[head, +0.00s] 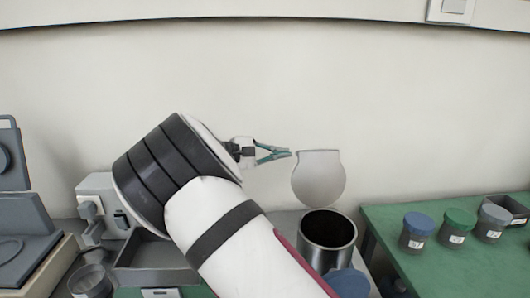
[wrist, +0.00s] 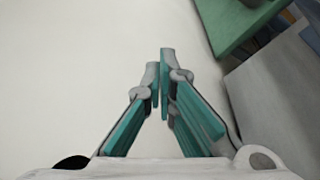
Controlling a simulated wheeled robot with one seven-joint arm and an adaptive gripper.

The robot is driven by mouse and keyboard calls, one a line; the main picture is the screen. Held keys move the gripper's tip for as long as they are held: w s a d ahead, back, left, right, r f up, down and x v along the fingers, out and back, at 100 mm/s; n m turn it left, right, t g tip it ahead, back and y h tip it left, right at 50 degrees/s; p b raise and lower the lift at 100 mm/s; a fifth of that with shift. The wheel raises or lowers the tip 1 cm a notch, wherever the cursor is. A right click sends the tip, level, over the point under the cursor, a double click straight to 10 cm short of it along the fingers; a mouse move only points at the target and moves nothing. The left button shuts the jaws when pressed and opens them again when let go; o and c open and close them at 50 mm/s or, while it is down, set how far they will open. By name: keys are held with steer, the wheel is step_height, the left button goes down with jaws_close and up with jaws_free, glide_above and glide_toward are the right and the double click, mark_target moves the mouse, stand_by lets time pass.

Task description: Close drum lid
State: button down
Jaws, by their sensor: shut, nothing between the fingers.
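The drum (head: 328,243) is an open metal cylinder with a dark inside, at the lower middle right of the head view. Its round grey lid (head: 319,178) stands upright above the drum's back rim, so the drum is open. My gripper (head: 289,153) has grey-green fingers and is shut and empty. In the head view its tips are just left of the lid's upper edge; I cannot tell whether they touch it. In the wrist view my gripper (wrist: 162,62) shows its fingertips together. My arm covers part of the area left of the drum.
A green table (head: 440,272) on the right holds several jars, such as a blue-lidded jar (head: 416,231). A grey tray (head: 155,262) and a small grey device (head: 98,205) are on the left. The pale wall (head: 400,90) is behind.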

steer(key=s, duration=0.1)
steer(key=s+d+r+p, duration=0.1)
steer(key=s+d, duration=0.1)
steer(key=shift+r, duration=0.3)
stand_by(0.3)
